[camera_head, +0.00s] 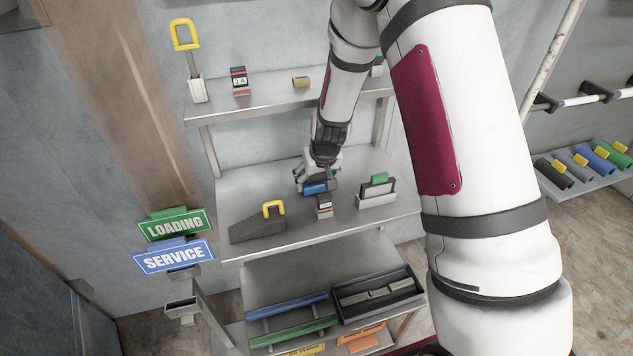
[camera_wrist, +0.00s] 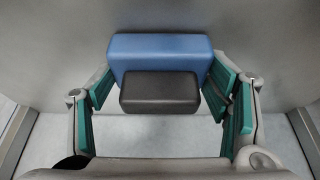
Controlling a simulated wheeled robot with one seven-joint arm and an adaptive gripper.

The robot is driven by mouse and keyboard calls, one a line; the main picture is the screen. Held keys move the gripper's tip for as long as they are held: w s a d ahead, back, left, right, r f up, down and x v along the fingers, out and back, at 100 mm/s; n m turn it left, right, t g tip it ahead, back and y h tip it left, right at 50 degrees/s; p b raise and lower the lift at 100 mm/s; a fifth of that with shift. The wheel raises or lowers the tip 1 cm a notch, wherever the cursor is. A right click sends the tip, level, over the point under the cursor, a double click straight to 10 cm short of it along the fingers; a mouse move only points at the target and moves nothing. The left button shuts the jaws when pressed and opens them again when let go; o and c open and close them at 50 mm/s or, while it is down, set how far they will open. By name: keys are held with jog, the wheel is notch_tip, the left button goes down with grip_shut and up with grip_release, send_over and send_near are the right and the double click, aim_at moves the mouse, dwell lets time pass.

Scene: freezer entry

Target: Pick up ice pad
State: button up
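A blue block with a dark grey front part, which looks like the ice pad, lies on the middle shelf (camera_head: 238,198) in the head view (camera_head: 315,187). In the wrist view the blue block (camera_wrist: 160,52) fills the upper middle, and its dark part (camera_wrist: 160,92) faces the camera. My gripper (camera_head: 316,183) reaches down over it. In the wrist view my gripper (camera_wrist: 159,88) has its teal-padded fingers spread wide, one on each side of the block. The fingertips are very close to its sides; I cannot make out firm contact.
A small labelled block (camera_head: 324,205) stands just in front of the blue block. A grey wedge with a yellow handle (camera_head: 258,228) is to the left, and a holder with a green-topped plate (camera_head: 377,190) to the right. The upper shelf (camera_head: 270,97) hangs behind and above.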

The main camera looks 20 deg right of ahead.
jog(key=shift+r, duration=0.1)
jog(key=shift+s+r, duration=0.15)
jog(key=shift+r, duration=0.05)
notch_tip(320, 180, up, 7)
jog(key=shift+f+p, duration=0.1)
jog(key=shift+p, duration=0.6)
jog(key=s+p, duration=0.9)
jog(key=s, duration=1)
jog(key=shift+s+p, duration=0.35)
jog(key=shift+p, duration=0.05)
jog(key=shift+f, duration=0.2)
